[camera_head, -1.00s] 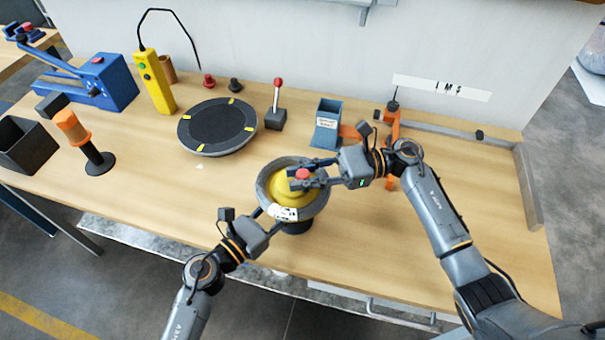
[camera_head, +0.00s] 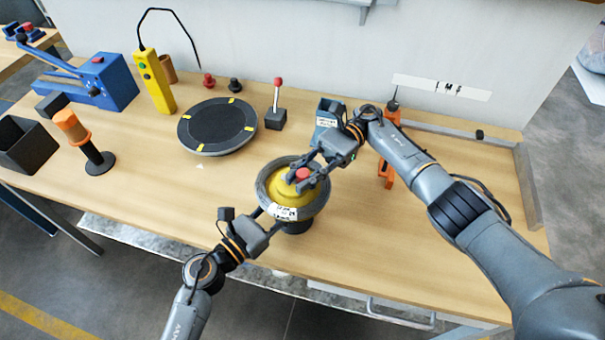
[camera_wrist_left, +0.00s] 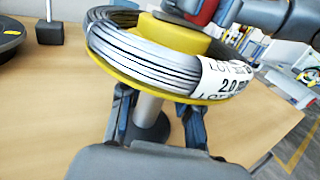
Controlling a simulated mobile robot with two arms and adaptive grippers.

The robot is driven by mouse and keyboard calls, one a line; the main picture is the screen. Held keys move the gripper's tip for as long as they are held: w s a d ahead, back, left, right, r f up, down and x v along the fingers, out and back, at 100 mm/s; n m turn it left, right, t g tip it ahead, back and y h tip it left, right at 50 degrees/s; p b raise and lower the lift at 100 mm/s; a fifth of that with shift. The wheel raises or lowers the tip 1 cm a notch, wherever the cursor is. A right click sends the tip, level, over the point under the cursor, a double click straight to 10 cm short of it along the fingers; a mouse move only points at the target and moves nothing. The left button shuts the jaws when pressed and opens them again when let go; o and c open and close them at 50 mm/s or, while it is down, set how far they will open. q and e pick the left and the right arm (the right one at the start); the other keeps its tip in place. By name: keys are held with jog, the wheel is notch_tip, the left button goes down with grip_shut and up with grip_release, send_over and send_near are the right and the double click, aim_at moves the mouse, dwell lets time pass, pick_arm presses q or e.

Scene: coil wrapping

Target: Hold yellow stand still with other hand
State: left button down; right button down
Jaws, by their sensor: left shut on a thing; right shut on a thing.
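The yellow stand (camera_head: 284,190) is upright near the table's front edge, with a grey wire coil (camera_head: 265,193) around its yellow centre. A red knob (camera_head: 303,173) tops it. My right gripper (camera_head: 301,178) is shut on the knob from the upper right. My left gripper (camera_head: 272,218) reaches in from the front left, below the coil. In the left wrist view, its fingers stand on both sides of the grey post (camera_wrist_left: 149,112) under the yellow disc (camera_wrist_left: 130,84); the exact contact is partly hidden. The coil's white label (camera_wrist_left: 222,80) faces front.
A black round turntable (camera_head: 217,126) lies behind left, with a red-topped lever (camera_head: 277,110) beside it.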

aim_at(303, 173)
jog(key=shift+w+d, duration=0.1)
dwell(0.6)
jog(key=c, duration=1.1)
grip_release()
notch_tip(303, 173, up, 10)
jog(key=shift+r, duration=0.1)
pick_arm(q)
jog(key=c, duration=0.9)
grip_release()
jog(key=shift+o, duration=0.2)
